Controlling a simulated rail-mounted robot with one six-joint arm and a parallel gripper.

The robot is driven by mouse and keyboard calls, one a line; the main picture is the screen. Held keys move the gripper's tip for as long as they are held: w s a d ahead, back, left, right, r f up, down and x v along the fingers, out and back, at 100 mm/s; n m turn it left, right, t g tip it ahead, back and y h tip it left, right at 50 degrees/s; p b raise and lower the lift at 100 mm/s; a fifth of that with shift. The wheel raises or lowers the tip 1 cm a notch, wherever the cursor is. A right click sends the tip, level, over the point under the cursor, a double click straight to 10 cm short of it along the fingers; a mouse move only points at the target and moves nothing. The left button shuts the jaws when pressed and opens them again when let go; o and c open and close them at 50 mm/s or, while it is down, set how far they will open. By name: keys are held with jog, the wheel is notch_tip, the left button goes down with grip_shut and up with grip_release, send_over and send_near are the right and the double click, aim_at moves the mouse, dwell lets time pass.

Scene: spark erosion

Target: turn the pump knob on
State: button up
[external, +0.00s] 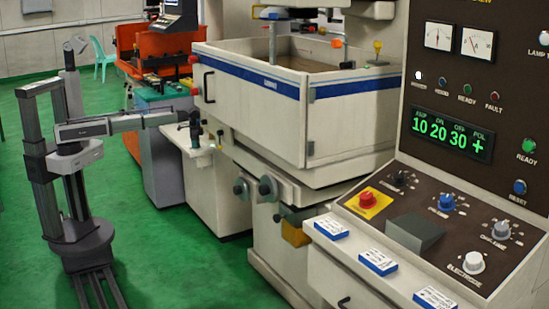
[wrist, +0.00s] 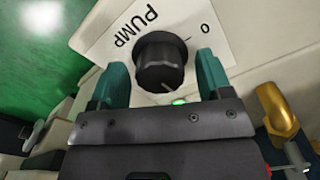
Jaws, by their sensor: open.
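The pump knob (wrist: 160,64) is round, black and ribbed, on a white plate (wrist: 112,38) marked "PUMP" and "0" in the wrist view. A pale pointer line shows on the knob's near edge, toward the bottom of the picture. A small green light (wrist: 179,101) glows just below the knob. My gripper (wrist: 163,72) is open, with one green finger on each side of the knob. A gap shows on both sides. In the external view my gripper (external: 194,130) is over the small white cabinet's top; the knob cannot be made out there.
A white cabinet (external: 205,185) stands under my gripper, beside the large machine tank (external: 250,100). A brass-coloured fitting (wrist: 277,108) lies right of the gripper in the wrist view. The control console (external: 430,220) is at right. Green floor (external: 180,265) is open in front.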

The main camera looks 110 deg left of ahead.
notch_tip(320, 180, up, 11)
jog(key=p, duration=1.1)
jog(key=shift+f, duration=0.15)
jog(key=s+d+r+m+p, duration=0.1)
jog(key=s+d+r+p, duration=0.1)
jog(key=d, duration=1.6)
jog(key=s+d+r+m+p, duration=0.2)
jog(key=s+d+r+p, duration=0.1)
jog(key=d, duration=1.6)
jog(key=s+d+r+m+p, duration=0.2)
jog(key=s+d, duration=0.3)
jog(key=d, duration=1.3)
jog(key=shift+d+r+p, duration=0.35)
jog(key=shift+r+p, duration=0.35)
jog(key=shift+r, duration=0.1)
